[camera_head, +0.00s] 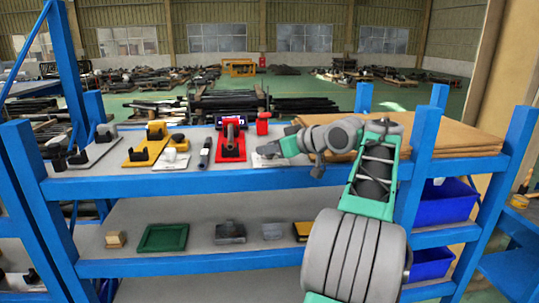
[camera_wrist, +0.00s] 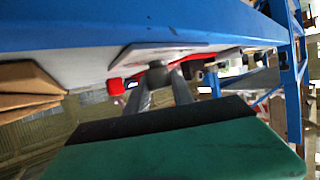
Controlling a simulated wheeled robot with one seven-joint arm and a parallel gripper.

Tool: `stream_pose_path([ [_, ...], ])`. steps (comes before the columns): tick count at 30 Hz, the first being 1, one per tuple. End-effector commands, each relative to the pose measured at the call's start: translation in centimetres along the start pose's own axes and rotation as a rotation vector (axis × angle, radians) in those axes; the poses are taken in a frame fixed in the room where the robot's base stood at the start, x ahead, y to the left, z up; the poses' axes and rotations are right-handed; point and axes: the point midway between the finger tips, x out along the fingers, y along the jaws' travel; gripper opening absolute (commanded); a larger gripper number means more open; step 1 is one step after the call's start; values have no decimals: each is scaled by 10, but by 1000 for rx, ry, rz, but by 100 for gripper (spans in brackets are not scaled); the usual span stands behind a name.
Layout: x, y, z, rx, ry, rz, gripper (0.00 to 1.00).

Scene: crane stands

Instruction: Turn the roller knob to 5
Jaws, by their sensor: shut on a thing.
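The roller knob (camera_wrist: 157,72) is a small grey round piece on a light plate (camera_wrist: 150,52) on the upper shelf. My gripper (camera_wrist: 160,80) is shut on the knob, one grey finger on each side, in the wrist view, which shows the shelf upside down. In the head view my gripper (camera_head: 284,148) reaches in from the right over the light plate (camera_head: 262,160) and mostly hides the knob. No dial numbers or pointer can be read, so the knob's setting cannot be told.
A red stand (camera_head: 231,152) with a dark handle is close on the left, with a red piece (camera_head: 263,122) behind. A yellow stand (camera_head: 147,152) is farther left. Brown boards (camera_head: 450,138) lie on the right. The blue shelf edge (camera_head: 180,184) runs along the front.

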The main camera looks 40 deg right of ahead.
Motion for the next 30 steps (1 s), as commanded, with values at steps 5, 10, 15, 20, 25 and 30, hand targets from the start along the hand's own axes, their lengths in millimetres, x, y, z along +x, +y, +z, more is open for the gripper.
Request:
stream_pose_path([
  [5, 4, -2, 9, 41, 1, 110, 0],
  [10, 4, -3, 10, 95, 1, 236, 0],
  [15, 4, -3, 8, 146, 0, 355, 0],
  [20, 4, -3, 7, 185, -1, 447, 0],
  [25, 3, -2, 5, 216, -3, 515, 0],
  [30, 2, -1, 4, 230, -5, 549, 0],
])
